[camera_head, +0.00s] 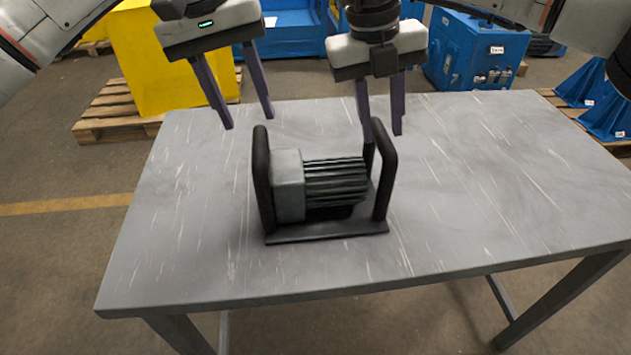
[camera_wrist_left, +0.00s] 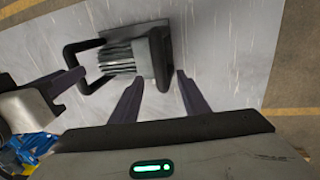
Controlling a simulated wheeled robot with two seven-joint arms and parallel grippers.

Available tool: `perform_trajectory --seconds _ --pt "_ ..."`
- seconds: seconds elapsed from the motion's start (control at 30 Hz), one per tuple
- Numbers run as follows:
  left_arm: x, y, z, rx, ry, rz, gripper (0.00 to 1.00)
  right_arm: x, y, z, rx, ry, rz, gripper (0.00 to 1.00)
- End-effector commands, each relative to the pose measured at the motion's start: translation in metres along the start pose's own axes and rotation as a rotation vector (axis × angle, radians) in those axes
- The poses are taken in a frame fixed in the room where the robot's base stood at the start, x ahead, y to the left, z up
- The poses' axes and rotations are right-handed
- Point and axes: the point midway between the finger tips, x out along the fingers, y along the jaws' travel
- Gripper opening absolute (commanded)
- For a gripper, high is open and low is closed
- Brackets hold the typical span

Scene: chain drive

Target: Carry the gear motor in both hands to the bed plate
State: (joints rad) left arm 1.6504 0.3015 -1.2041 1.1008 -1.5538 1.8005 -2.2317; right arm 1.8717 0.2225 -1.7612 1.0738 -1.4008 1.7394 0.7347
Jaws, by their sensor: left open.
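The gear motor (camera_head: 335,183), with a grey-green gearbox and dark ribbed body, sits on a dark base with a black loop handle at each end. It stands on the grey table (camera_head: 480,180) and also shows in the left wrist view (camera_wrist_left: 118,55). My left gripper (camera_head: 249,121) is open and empty, above and behind the left handle (camera_head: 262,180). In the left wrist view its fingertips (camera_wrist_left: 160,76) point toward that handle (camera_wrist_left: 160,60). My right gripper (camera_head: 383,137) has its fingers apart, close by the top of the right handle (camera_head: 386,185); contact is unclear. I cannot identify a bed plate.
The tabletop is clear around the motor, with wide free room on the right. Behind the table stand a yellow block (camera_head: 160,60) on a wooden pallet (camera_head: 105,115), blue machinery (camera_head: 475,60), and blue brackets (camera_head: 607,115) at the right.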

Motion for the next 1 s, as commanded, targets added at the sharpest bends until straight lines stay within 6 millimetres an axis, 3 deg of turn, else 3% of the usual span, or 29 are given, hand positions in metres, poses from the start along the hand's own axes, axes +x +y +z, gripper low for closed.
perform_trajectory --seconds 0.2,0.4,0.6,0.87,1.0 --pt "0.041 -0.001 0.0 -0.002 -0.003 -0.001 0.42 0.041 -0.001 0.0 0.0 0.002 -0.001 0.29" --pt "0.068 0.0 0.0 -0.001 -0.002 0.0 0.42 0.068 0.0 0.0 0.0 0.001 -0.001 0.29" --pt "0.079 0.0 0.0 -0.001 0.001 -0.001 0.42 0.079 0.0 0.0 0.0 0.0 -0.001 0.29" --pt "0.079 0.0 0.0 -0.001 0.001 0.0 0.42 0.079 0.0 0.0 0.0 -0.001 0.0 0.29" --pt "0.079 0.0 0.0 -0.001 0.001 0.0 0.2 0.079 0.0 0.0 0.0 0.0 0.0 0.07"
